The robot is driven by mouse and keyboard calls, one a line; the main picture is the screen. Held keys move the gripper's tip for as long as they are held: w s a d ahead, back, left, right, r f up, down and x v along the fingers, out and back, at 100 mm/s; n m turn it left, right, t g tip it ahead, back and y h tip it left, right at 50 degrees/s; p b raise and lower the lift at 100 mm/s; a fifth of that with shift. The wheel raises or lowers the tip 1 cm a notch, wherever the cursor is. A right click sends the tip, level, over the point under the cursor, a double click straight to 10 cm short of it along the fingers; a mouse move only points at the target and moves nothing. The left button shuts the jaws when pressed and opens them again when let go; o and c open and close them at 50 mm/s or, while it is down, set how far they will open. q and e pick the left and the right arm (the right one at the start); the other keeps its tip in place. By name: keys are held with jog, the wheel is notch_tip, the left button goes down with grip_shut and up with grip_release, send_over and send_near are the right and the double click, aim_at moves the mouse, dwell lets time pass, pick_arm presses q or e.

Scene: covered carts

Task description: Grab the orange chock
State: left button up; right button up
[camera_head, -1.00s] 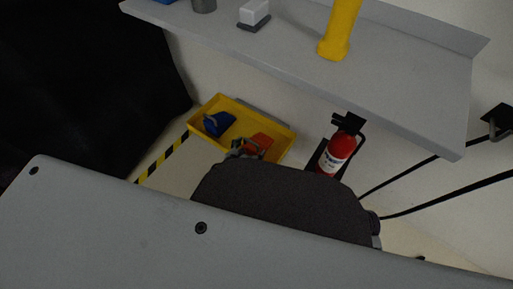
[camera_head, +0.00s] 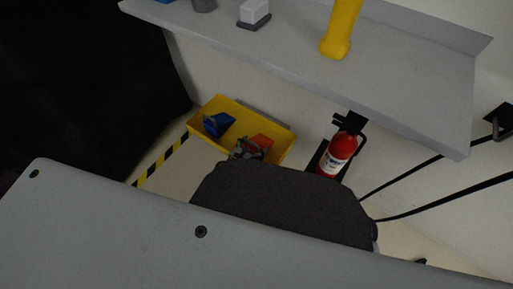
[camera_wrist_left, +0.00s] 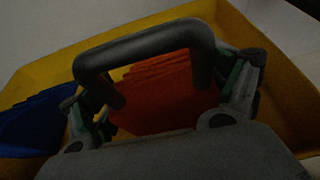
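The orange chock (camera_head: 263,141) sits in the yellow tray (camera_head: 284,152), at the tray's right end. In the left wrist view the orange chock (camera_wrist_left: 165,95) fills the middle, with a dark arched handle in front of it. My left gripper (camera_head: 246,149) is at the chock's near side. In the left wrist view my left gripper (camera_wrist_left: 162,104) is open, its fingers wide apart to the left and right of the chock. Contact with the chock cannot be told. My right gripper is not in view.
A blue chock (camera_head: 219,124) lies in the tray's left part. A red fire extinguisher (camera_head: 337,155) stands right of the tray. A grey shelf (camera_head: 290,45) with a yellow object (camera_head: 341,30) overhangs behind. Black cables hang at the right. A black cover (camera_head: 80,80) fills the left.

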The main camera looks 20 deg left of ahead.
pick_arm(q)
jog(key=c, duration=1.2)
jog(key=shift+w+r, duration=0.1)
jog(key=shift+c, duration=0.4)
jog(key=shift+r, duration=0.1)
